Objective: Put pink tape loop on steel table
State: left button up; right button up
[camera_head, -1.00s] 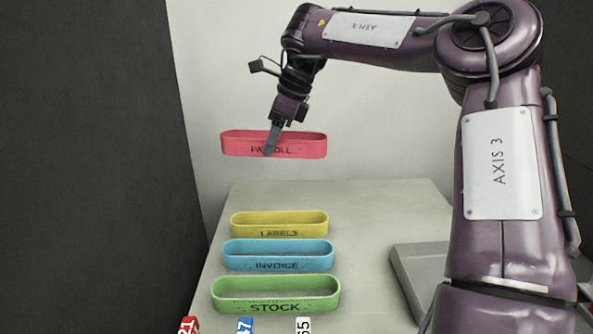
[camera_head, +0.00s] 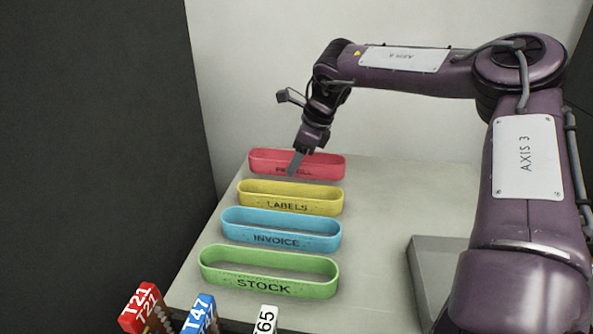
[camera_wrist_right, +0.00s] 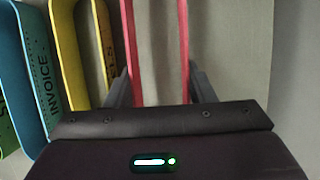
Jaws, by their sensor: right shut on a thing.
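The pink tape loop (camera_head: 325,168), marked PAYROLL, is upright at the back of the row of loops on the pale steel table (camera_head: 375,205). It is on or just above the table top; I cannot tell which. My right gripper (camera_head: 295,165) is shut on it from above. In the right wrist view, the gripper (camera_wrist_right: 157,90) has its fingers outside the loop's two long pink walls (camera_wrist_right: 131,50). My left gripper is not in view.
A yellow LABELS loop (camera_head: 290,205), blue INVOICE loop (camera_head: 278,240) and green STOCK loop (camera_head: 260,285) stand in front. Red (camera_head: 140,308), blue (camera_head: 202,313) and white (camera_head: 265,320) tags show at the bottom. A grey block (camera_head: 430,270) is at right.

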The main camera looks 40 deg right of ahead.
aim_at(290, 180)
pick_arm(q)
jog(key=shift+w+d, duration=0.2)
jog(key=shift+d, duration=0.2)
pick_arm(e)
jog(key=shift+f, duration=1.45)
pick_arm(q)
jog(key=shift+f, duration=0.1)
pick_arm(e)
jog(key=shift+f, duration=0.1)
jog(key=o, duration=0.9)
jog(key=shift+o, duration=0.2)
jog(key=shift+r, duration=0.3)
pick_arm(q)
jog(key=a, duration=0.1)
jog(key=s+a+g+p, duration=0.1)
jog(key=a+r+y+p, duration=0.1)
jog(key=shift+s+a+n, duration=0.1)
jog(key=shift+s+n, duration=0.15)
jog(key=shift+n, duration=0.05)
pick_arm(e)
jog(key=v, duration=1.1)
jog(key=shift+r, duration=0.35)
jog(key=shift+s+d, duration=0.1)
jog(key=shift+d, duration=0.05)
